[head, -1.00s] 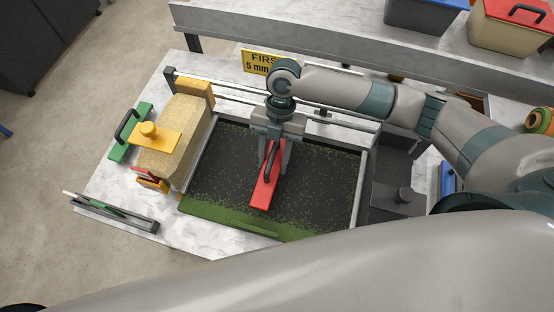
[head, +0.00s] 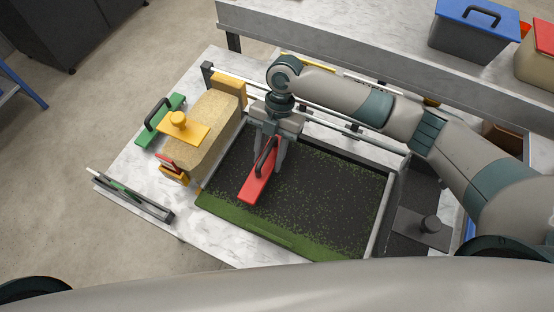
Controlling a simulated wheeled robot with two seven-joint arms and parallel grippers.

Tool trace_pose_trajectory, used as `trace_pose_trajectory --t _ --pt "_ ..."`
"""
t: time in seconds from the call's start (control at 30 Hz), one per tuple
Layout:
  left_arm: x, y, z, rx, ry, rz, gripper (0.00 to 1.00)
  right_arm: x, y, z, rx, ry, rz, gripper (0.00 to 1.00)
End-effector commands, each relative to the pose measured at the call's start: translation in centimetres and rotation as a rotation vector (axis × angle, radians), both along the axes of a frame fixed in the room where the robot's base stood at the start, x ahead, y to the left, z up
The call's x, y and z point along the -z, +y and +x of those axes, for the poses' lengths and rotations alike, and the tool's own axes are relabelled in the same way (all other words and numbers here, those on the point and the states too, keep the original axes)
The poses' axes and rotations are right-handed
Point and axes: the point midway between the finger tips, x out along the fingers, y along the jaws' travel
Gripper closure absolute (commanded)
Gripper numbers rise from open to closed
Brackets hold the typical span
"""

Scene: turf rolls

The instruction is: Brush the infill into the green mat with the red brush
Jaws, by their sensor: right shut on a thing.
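The green mat (head: 255,232) lies in a frame on the table. Dark infill (head: 325,205) covers most of it, with green flecks showing through and a plain green strip along the near edge. My right gripper (head: 268,160) is shut on the handle of the red brush (head: 258,184). The brush is over the left part of the mat, its long head slanting toward the near edge. I cannot tell whether its bristles touch the infill. My left gripper is not in view.
A tan roll-like block (head: 212,120) with a yellow-handled plate (head: 184,132) stands left of the mat. Lidded boxes, one blue-lidded (head: 470,30), stand on the back shelf.

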Motion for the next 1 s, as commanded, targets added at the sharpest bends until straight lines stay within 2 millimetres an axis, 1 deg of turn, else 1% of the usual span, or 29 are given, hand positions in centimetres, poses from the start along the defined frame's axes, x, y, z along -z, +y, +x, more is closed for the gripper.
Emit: trace_pose_trajectory --t 0.1,0.63,0.8,1.0 --pt "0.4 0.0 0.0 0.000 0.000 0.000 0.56 0.1 1.0 0.5 -0.001 -0.001 0.001 0.97" --pt "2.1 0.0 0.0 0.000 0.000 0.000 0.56 0.1 4.7 2.7 -0.001 -0.001 0.001 0.97" --pt "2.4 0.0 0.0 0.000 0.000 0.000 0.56 0.0 5.5 3.2 0.000 0.001 0.001 0.97" --pt "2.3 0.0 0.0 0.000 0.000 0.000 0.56 -0.1 5.6 3.3 0.000 0.001 0.001 0.97"
